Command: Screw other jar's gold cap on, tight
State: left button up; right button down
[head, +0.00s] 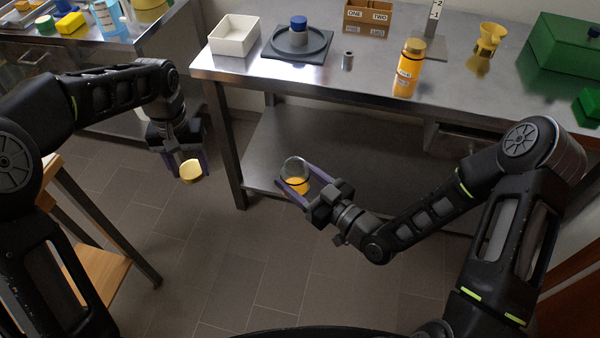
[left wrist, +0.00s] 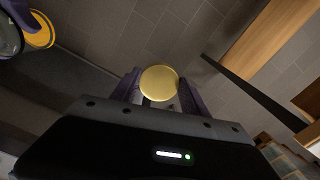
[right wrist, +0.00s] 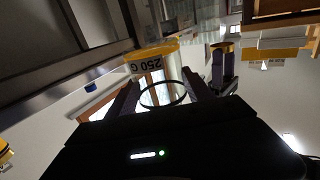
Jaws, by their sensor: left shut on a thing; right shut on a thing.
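My left gripper (head: 190,164) is shut on a round gold cap (head: 191,172), held in the air left of the jar. The cap (left wrist: 159,83) shows face-on between the fingers in the left wrist view. My right gripper (head: 301,184) is shut on a clear glass jar (head: 296,168) with orange contents at its bottom. The jar is upright and uncapped; its round mouth (right wrist: 163,95) and a "250 G" label (right wrist: 152,62) show in the right wrist view. Cap and jar are clearly apart. Another jar (head: 406,72), orange with its gold cap on, stands on the steel table.
Open space lies between my grippers, above the floor.

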pick_arm(q)
jog(key=d+r+m, duration=0.3)
jog(key=d, duration=1)
notch_tip(320, 180, up, 4)
jog(key=f+m, duration=0.1)
jog(key=m, duration=0.1)
send_over(294, 166)
jog(key=w+a, duration=0.2)
jog(key=a, duration=0.1)
jog(key=shift+s+d+r, duration=0.1)
jog(key=shift+d+r, duration=0.1)
jog(key=shift+r, duration=0.05)
jog(key=d+r+m, duration=0.1)
jog(key=s+d+r+m, duration=0.1)
jog(key=d+r, duration=0.1)
jog(key=shift+s, duration=0.15)
jog(key=shift+s+a+m, duration=0.25)
jog(key=shift+m, duration=0.15)
jog(key=shift+f, duration=0.1)
jog(key=shift+f, duration=1.95)
